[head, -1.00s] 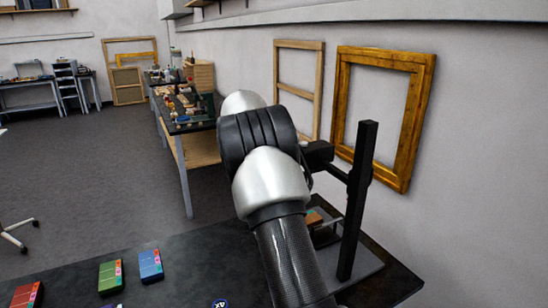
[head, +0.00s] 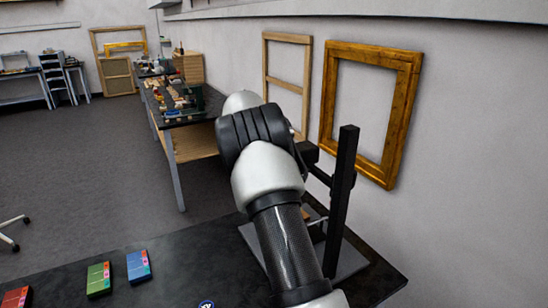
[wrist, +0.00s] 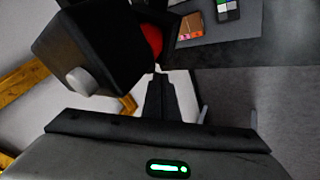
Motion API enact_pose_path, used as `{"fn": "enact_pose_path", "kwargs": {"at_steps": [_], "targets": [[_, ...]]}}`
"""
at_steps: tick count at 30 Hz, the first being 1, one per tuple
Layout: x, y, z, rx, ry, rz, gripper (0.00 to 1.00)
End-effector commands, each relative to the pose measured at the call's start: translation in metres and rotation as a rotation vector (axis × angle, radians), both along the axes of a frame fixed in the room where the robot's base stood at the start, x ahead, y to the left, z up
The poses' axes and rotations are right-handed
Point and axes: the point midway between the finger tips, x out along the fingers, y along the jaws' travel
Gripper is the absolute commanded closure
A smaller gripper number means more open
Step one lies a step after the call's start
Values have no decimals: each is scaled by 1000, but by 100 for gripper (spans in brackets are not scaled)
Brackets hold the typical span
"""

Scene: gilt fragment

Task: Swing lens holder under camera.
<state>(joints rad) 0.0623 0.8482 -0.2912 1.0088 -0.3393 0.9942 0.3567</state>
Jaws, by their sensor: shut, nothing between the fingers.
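The black camera body (wrist: 92,48) with a grey knob fills the upper left of the wrist view. A red rounded part (wrist: 152,41) shows at its right edge, partly hidden; I cannot tell for sure whether this is the lens holder. My gripper (wrist: 158,76) is shut and empty, its fingers pointing up the wrist view just below the red part. I cannot tell whether they touch. In the head view the black stand column (head: 341,205) rises on the table's right side, and my arm hides the gripper and most of the camera.
A brown fragment (wrist: 190,26) and a colour chart (wrist: 229,8) lie on the stand's base below. Blue (head: 138,266), green (head: 98,279) and red (head: 15,298) boxes lie on the dark table. A gilt frame (head: 396,125) hangs on the wall behind.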

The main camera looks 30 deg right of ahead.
Motion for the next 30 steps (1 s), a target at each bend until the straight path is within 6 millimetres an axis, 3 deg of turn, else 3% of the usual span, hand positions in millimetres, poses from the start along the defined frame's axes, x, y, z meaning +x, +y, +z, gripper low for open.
{"fn": "enact_pose_path", "kwargs": {"at_steps": [16, 30], "targets": [[-13, -31, 1, -2, 1, -283, 100], [-18, -37, 0, 1, 2, -388, 100]]}}
